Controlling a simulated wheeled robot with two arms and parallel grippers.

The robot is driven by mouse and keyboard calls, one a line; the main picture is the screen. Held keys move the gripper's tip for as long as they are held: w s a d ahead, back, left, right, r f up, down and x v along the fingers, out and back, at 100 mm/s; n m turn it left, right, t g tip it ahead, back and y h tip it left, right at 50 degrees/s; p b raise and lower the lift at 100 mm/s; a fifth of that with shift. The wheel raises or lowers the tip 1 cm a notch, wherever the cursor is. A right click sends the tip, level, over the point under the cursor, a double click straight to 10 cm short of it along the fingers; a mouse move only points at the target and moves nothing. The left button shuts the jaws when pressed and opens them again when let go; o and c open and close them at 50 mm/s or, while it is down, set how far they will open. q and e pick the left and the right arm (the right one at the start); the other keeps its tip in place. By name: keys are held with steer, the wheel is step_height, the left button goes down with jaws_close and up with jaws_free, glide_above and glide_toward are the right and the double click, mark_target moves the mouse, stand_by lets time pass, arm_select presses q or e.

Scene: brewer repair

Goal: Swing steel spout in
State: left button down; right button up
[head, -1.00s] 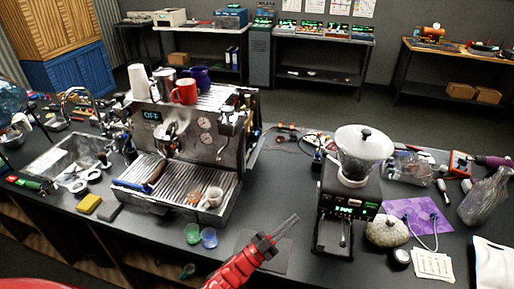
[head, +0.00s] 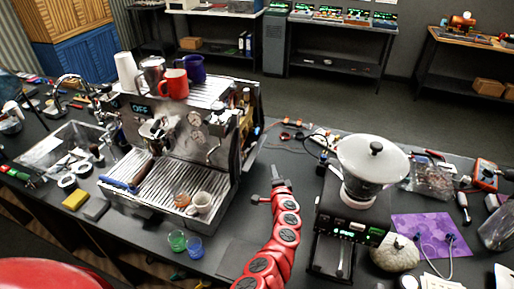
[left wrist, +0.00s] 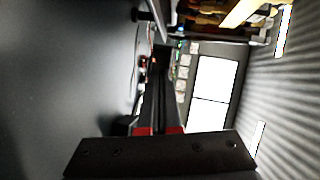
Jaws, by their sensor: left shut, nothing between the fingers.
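The espresso machine (head: 185,135) stands left of centre in the head view, its display reading OFF. A thin steel spout (head: 214,150) hangs at the right of its front, small and hard to make out. My left gripper (head: 275,171) is shut and empty, on the red arm rising from the bottom. It is over the counter to the right of the machine, apart from the spout. In the left wrist view the dark fingers (left wrist: 160,58) are together with nothing held. A dark knob on a rod (left wrist: 140,14) shows at the top there. My right gripper is not in view.
A grinder (head: 357,190) stands close to the right of my arm. Mugs stand on the machine top. The counter between machine and grinder is mostly clear.

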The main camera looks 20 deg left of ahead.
mark_target(251, 145)
arm_select(q)
steer(key=w+a+y+b, duration=0.1)
steer(key=w+a+b, duration=0.5)
steer(key=w+a, duration=0.3)
steer(key=shift+a+n+y, duration=0.3)
steer(key=shift+a, duration=0.05)
stand_by(0.5)
steer(key=shift+f, duration=0.1)
